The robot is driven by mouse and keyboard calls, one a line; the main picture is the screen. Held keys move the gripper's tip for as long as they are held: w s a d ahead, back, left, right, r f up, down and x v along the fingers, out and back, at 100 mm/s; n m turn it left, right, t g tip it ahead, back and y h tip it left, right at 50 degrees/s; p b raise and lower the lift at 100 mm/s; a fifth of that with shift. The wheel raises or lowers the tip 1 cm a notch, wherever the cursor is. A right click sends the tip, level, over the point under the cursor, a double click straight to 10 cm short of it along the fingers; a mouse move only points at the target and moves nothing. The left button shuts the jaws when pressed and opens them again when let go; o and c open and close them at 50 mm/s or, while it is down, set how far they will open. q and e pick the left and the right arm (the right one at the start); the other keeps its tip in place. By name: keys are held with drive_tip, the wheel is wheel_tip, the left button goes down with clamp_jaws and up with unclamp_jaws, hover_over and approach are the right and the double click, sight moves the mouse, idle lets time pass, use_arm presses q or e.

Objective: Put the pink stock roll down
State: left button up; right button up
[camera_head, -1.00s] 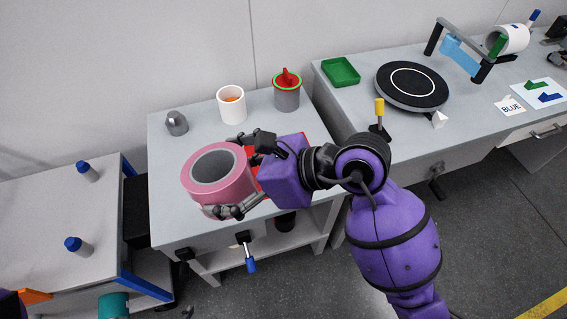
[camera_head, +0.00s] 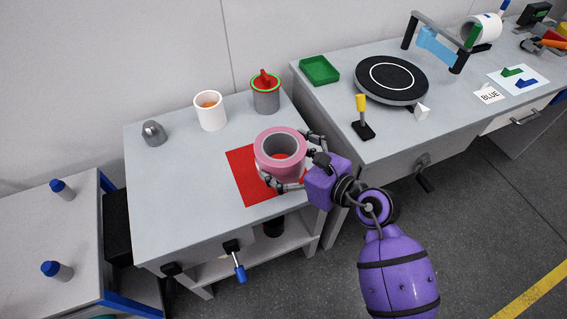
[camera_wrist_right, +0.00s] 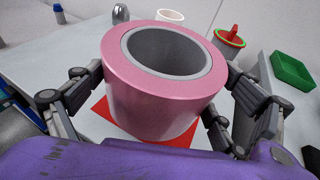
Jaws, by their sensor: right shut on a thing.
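The pink stock roll (camera_head: 266,144) is a short pink cylinder with a grey hollow core, upright over the red mat (camera_head: 244,180) on the left table. My right gripper (camera_head: 290,160) is shut on it, with fingers on two sides. In the right wrist view the pink roll (camera_wrist_right: 150,105) fills the middle between the fingers, and the red mat (camera_wrist_right: 105,110) shows beneath it. I cannot tell whether the roll's underside touches the mat. My left gripper is not in view.
A white cup (camera_head: 210,113), a grey canister with a red and green top (camera_head: 266,97) and a grey metal piece (camera_head: 153,134) stand at the table's back. The right bench holds a black turntable (camera_head: 391,80) and a green tray (camera_head: 319,70). The table's left front is clear.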

drive_tip(key=w+f, duration=0.2)
drive_tip(key=w+f+b, duration=0.1)
drive_tip(key=w+f, duration=0.1)
drive_tip(key=f, duration=0.1)
drive_tip(key=shift+w+d, duration=0.1)
drive_tip(key=shift+w, duration=0.05)
drive_tip(key=shift+w+f, duration=0.35)
drive_tip(key=shift+w, duration=0.05)
drive_tip(key=shift+f+b, duration=0.35)
drive_tip(key=shift+f, duration=1.4)
drive_tip(key=o, duration=1.7)
